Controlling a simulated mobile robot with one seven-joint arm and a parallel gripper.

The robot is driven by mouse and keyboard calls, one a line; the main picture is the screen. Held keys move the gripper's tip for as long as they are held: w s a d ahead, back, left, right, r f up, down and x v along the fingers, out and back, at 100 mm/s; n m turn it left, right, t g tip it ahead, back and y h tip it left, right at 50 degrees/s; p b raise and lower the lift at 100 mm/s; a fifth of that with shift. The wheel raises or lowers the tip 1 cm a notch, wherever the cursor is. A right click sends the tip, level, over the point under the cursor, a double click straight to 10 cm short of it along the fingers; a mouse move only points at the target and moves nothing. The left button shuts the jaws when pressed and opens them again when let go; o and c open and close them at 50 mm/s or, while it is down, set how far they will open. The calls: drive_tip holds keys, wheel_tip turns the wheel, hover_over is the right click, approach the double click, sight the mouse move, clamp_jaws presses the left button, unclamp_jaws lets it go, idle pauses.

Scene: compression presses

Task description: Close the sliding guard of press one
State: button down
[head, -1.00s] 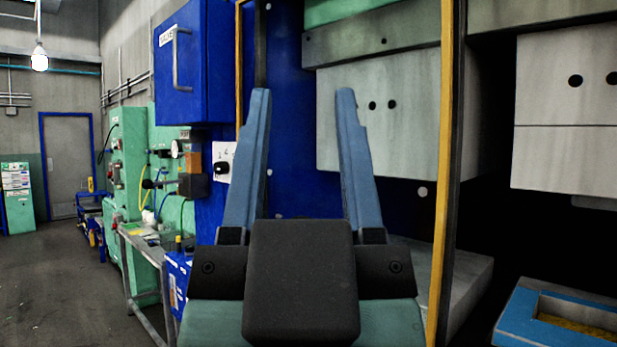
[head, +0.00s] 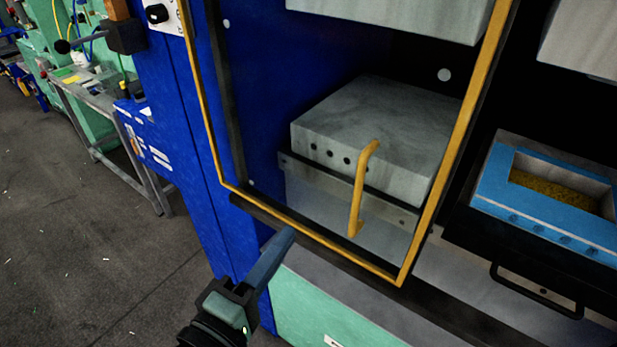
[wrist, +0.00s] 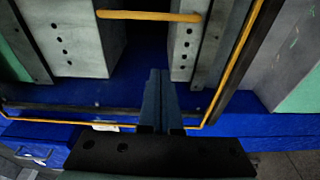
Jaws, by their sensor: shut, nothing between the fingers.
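The sliding guard (head: 459,135) is a clear panel in a yellow frame with a yellow bar handle (head: 361,190) on its front. It stands before the left press bay, and the bay to its right is uncovered. The wrist view shows the guard's frame (wrist: 234,62) and its handle (wrist: 150,15) ahead of the fingertips. My gripper (head: 288,237) is low in front of the guard's lower edge, left of and below the handle. In the wrist view my gripper (wrist: 158,73) has its fingers together, empty and apart from the handle.
Right of the guard, a blue mould (head: 545,212) with yellow granules sits above a black pull handle (head: 535,291). Grey press blocks (head: 385,130) show behind the panel. A blue cabinet side and a metal bench (head: 100,120) stand left. The floor at lower left is clear.

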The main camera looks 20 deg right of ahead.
sight(352, 190)
drive_tip(key=p+x, duration=0.1)
drive_tip(key=x, duration=0.2)
drive_tip(key=p+x, duration=0.1)
drive_tip(key=x, duration=0.1)
drive_tip(key=p+x, duration=0.1)
drive_tip(key=x, duration=0.2)
drive_tip(key=shift+d+r+p, duration=0.25)
drive_tip(key=shift+d+p, duration=0.05)
drive_tip(key=shift+d, duration=0.15)
drive_tip(key=shift+s+d+f+p, duration=0.15)
drive_tip(key=shift+s+d+p, duration=0.7)
drive_tip(key=shift+p, duration=0.05)
drive_tip(key=shift+s+d, duration=0.2)
drive_tip(key=shift+s, duration=0.35)
drive_tip(key=shift+f, duration=0.1)
drive_tip(key=shift+d, duration=0.1)
